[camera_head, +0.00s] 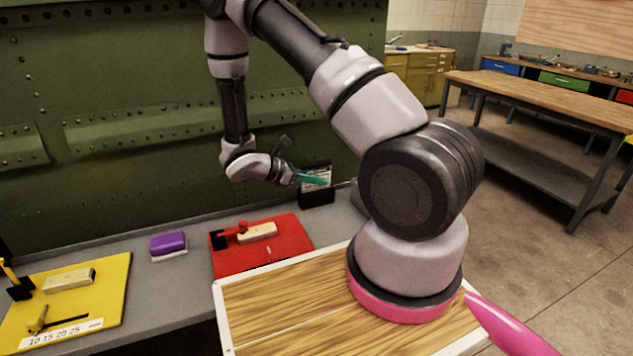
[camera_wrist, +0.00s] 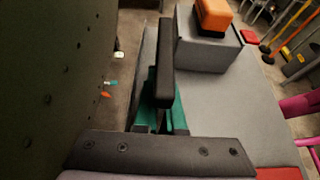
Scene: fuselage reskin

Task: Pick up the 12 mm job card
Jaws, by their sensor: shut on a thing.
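The job card (camera_head: 318,171), a dark-edged panel with a pale printed face, stands upright at a black holder (camera_head: 317,198) on the grey bench. Its size marking is too small to read. My gripper (camera_head: 312,179) has a teal finger across the card's face in the head view. In the wrist view my gripper (camera_wrist: 163,118) has its teal fingers around a long black upright piece (camera_wrist: 166,60), seen nearly edge-on. I take it for the card. I cannot tell whether the card is clear of the holder.
A red board (camera_head: 285,259) with a pale block, a purple block (camera_head: 168,243) and a yellow board (camera_head: 110,300) lie along the bench. A green riveted fuselage panel (camera_head: 100,180) rises behind. In the wrist view an orange block (camera_wrist: 213,14) sits on a grey box (camera_wrist: 207,55).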

